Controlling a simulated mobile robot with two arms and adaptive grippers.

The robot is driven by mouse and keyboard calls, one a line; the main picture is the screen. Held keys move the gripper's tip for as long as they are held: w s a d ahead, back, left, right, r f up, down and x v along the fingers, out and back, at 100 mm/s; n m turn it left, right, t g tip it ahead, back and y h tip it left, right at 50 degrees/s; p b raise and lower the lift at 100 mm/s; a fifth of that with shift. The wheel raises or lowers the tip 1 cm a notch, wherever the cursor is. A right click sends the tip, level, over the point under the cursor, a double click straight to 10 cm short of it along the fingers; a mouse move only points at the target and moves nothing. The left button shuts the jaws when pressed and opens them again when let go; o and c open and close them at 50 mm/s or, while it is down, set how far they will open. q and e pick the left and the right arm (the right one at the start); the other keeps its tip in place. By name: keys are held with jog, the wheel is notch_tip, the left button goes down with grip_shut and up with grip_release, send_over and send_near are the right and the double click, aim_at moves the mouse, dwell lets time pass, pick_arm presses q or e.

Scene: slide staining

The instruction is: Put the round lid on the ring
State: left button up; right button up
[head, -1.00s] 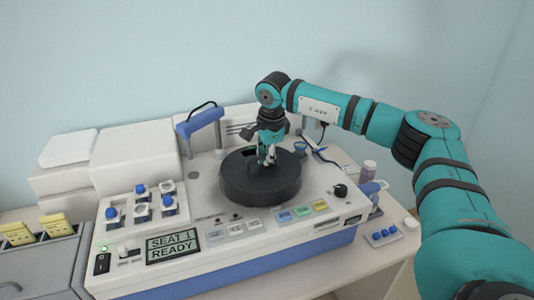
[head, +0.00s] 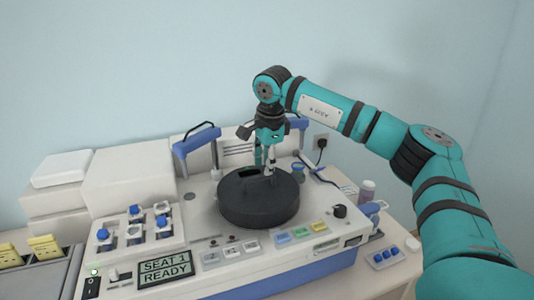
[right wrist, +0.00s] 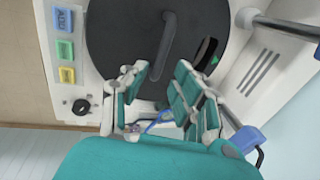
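The round lid (head: 258,205) is a thick black disc lying flat on top of the white machine. In the right wrist view the lid (right wrist: 120,35) shows a raised bar handle (right wrist: 167,45) and a dark slot near its edge. The ring is not seen apart from the lid; it may be hidden beneath, and I cannot tell how the lid sits on it. My right gripper (head: 265,168) is over the back part of the lid. In the wrist view its fingers (right wrist: 160,80) are spread apart, near the handle's end, with nothing gripped. My left gripper is not in view.
The machine's display (head: 165,268) reads "SEAT 1 READY". Blue-capped bottles (head: 135,230) stand in a rack at the left. A blue arm (head: 197,140) stands behind the lid.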

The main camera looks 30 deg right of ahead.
jog(key=b+v, duration=0.1)
jog(key=v, duration=0.5)
jog(key=shift+r, duration=0.15)
dwell(0.3)
